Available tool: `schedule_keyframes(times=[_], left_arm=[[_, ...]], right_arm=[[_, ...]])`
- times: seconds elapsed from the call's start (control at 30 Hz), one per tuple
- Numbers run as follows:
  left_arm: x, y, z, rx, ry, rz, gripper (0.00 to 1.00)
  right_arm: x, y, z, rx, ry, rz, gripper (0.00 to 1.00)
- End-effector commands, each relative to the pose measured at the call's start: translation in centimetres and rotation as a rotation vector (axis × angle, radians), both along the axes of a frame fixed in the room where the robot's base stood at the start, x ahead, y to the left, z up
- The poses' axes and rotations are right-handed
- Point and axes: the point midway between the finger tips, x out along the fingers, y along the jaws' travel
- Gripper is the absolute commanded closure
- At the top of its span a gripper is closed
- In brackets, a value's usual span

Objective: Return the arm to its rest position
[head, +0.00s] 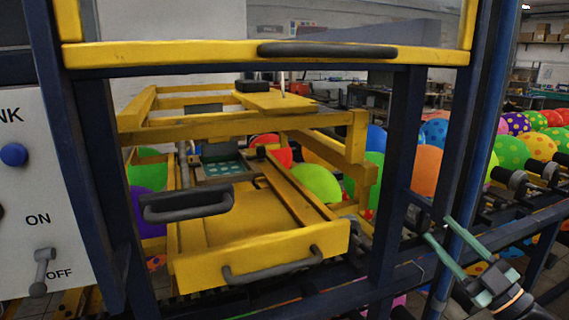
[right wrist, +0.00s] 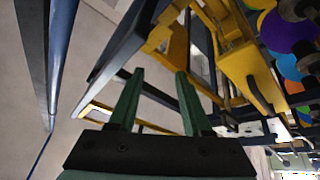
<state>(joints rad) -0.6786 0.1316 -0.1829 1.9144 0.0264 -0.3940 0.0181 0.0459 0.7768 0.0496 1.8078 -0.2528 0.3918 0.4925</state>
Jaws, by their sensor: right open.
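My right gripper (head: 438,243) is at the lower right of the head view, in front of the blue frame post. Its green fingers are spread apart with nothing between them. In the right wrist view the two green fingers (right wrist: 158,95) also stand apart and empty, with yellow and dark frame parts beyond them. My left gripper does not show in either view.
The yellow printing machine (head: 215,222) with dark handles stands inside a dark blue frame (head: 405,150). A control panel (head: 30,190) with a blue button and a lever is at the left. Colourful balloons (head: 427,170) and a roller conveyor (head: 515,180) are at the right.

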Motion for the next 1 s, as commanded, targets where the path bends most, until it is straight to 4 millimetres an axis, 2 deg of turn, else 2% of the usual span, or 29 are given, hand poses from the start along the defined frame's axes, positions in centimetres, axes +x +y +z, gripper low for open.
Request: schedule_keyframes(times=[0.03,0.17,0.2,0.27,0.3,0.4,0.5,0.6,0.73,0.83,1.0], left_arm=[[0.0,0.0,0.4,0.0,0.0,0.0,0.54],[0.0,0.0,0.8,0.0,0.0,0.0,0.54],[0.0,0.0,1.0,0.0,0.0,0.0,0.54],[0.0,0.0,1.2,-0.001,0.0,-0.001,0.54],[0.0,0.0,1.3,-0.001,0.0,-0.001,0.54],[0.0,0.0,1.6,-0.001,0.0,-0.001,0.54],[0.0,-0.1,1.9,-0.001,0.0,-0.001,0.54],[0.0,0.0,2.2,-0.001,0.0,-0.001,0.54],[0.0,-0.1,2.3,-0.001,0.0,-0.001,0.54],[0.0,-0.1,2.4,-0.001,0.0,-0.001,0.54],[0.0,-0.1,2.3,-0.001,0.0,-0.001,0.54]], right_arm=[[-0.1,0.5,-3.6,0.052,0.086,-0.033,0.51],[-1.2,1.8,-12.7,0.148,0.305,-0.13,0.51],[-2.1,2.5,-15.6,0.174,0.379,-0.157,0.51],[-3.6,3.5,-19.8,0.206,0.493,-0.198,0.51],[-4.9,4.3,-22.5,0.226,0.571,-0.223,0.51],[-8.9,6.6,-28.6,0.265,0.764,-0.275,0.51],[-13.5,9.3,-33.6,0.293,0.953,-0.312,0.51],[-17.8,11.8,-37.1,0.312,1.113,-0.332,0.51],[-22.0,14.3,-39.7,0.325,1.255,-0.341,0.51],[-23.6,15.3,-40.5,0.328,1.31,-0.341,0.51],[-24.1,15.6,-40.8,0.327,1.328,-0.341,0.51]])
